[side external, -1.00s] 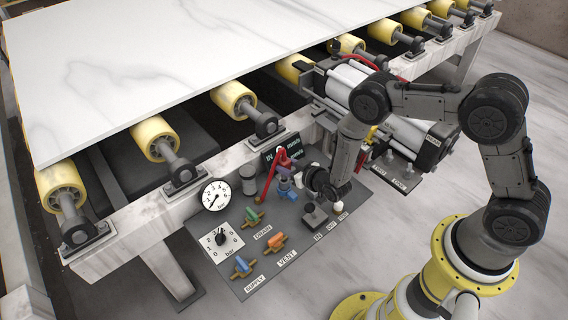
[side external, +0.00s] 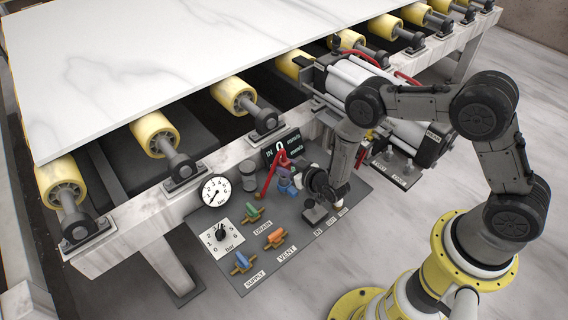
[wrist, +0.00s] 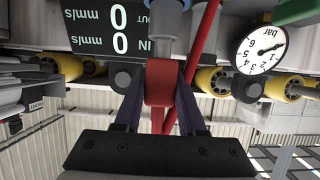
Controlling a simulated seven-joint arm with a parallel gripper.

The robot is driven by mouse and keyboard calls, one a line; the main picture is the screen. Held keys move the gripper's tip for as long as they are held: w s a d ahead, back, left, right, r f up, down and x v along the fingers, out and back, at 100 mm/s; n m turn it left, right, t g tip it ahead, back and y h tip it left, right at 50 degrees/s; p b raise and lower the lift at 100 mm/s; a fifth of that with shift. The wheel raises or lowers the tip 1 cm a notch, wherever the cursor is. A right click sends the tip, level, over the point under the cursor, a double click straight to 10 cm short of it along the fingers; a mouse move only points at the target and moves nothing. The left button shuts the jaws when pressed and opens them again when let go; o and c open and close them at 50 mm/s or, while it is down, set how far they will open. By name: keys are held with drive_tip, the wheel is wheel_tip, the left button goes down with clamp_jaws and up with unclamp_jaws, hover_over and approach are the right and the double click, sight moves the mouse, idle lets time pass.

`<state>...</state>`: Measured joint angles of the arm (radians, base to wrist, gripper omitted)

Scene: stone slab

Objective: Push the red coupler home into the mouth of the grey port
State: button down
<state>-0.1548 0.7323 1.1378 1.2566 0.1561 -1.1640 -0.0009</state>
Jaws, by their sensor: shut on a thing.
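The red coupler (wrist: 160,80) sits between the two dark purple fingers of my gripper (wrist: 159,98) in the wrist view, and they are shut on it. The grey port (wrist: 168,32) is a grey cylinder straight beyond the coupler in that view. The coupler's far end meets or overlaps the port's mouth there; I cannot tell how deep it sits. In the side view my gripper (side external: 288,182) is over the dark panel, beside the red hose. The coupler and port are small and mostly hidden there.
The red hose (side external: 268,182) rises close beside my gripper. The dark panel (side external: 262,265) carries a dial gauge (side external: 216,192), a knob (side external: 221,234) and several coloured valve handles. A display (wrist: 105,28) reads zeros. The stone slab (side external: 150,60) lies on yellow rollers behind.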

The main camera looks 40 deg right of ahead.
drive_tip(key=shift+f, duration=0.65)
drive_tip(key=shift+c, duration=2)
unclamp_jaws()
drive_tip(key=shift+f, duration=0.1)
drive_tip(key=shift+s, duration=0.1)
drive_tip(key=shift+s+a, duration=0.1)
drive_tip(key=v, duration=1.3)
drive_tip(key=shift+r, duration=0.25)
drive_tip(key=shift+s, duration=0.1)
